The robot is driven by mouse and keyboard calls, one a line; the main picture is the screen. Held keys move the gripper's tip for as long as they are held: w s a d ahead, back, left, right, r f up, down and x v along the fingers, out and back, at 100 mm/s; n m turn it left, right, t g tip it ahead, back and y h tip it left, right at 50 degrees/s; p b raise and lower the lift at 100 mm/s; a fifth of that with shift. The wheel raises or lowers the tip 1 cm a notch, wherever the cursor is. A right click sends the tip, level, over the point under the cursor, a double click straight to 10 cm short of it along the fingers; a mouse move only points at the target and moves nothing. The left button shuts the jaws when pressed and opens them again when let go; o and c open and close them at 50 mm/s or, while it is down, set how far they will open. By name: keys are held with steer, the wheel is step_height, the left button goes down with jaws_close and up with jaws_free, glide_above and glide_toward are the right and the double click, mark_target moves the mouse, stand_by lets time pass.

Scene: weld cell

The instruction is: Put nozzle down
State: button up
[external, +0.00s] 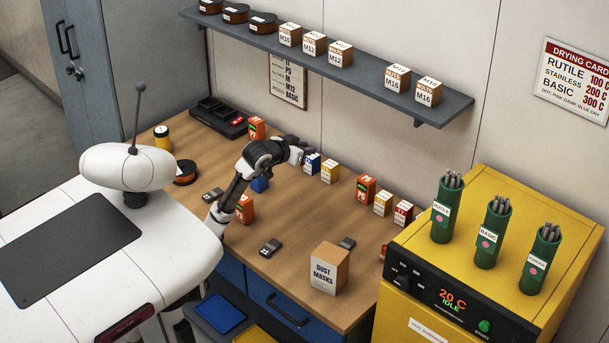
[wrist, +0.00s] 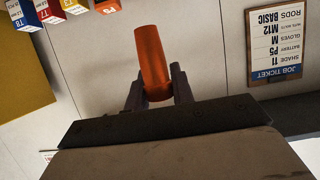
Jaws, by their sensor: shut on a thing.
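A copper-orange nozzle (wrist: 151,60) stands out between the two dark fingers of my gripper (wrist: 158,88) in the wrist view, in front of the wall. The gripper is shut on it. In the external view my gripper (external: 299,147) is above the back of the wooden bench (external: 290,238), close to the wall. The nozzle cannot be made out in the external view.
Small boxes, including a blue one (external: 312,163) and a yellow one (external: 330,171), line the bench's back. A black tray (external: 218,116) stands at back left. A dust masks box (external: 327,268) stands at the front. A shelf (external: 375,77) hangs above.

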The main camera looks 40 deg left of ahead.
steer(key=w+a+n+y+b, duration=0.2)
steer(key=w+a+b, duration=0.1)
steer(key=a, duration=1.4)
steer(key=shift+a+y, duration=0.3)
steer(key=shift+y, duration=0.1)
steer(key=s+a+b, duration=0.1)
steer(key=a, duration=0.5)
steer(key=s+a+n+y+b, duration=0.1)
steer(key=a, duration=0.6)
steer(key=s+a+n+g+y+b, duration=0.1)
steer(key=a, duration=0.5)
steer(key=shift+a+r+b, duration=0.1)
steer(key=shift+a+b, duration=0.2)
jaws_close()
steer(key=shift+s+a+f+p, duration=0.15)
steer(key=shift+f+p, duration=0.45)
steer(key=shift+f, duration=2.75)
steer(key=shift+a+f+p, duration=0.2)
steer(key=shift+f+p, duration=0.4)
steer(key=shift+f, duration=2.7)
steer(key=shift+s+a+f+p, duration=0.15)
steer(key=shift+f+p, duration=0.45)
steer(key=shift+f, duration=2.75)
steer(key=shift+w, duration=0.1)
steer(key=shift+f+n, duration=0.2)
steer(key=shift+n, duration=0.1)
steer(key=o, duration=1)
jaws_free()
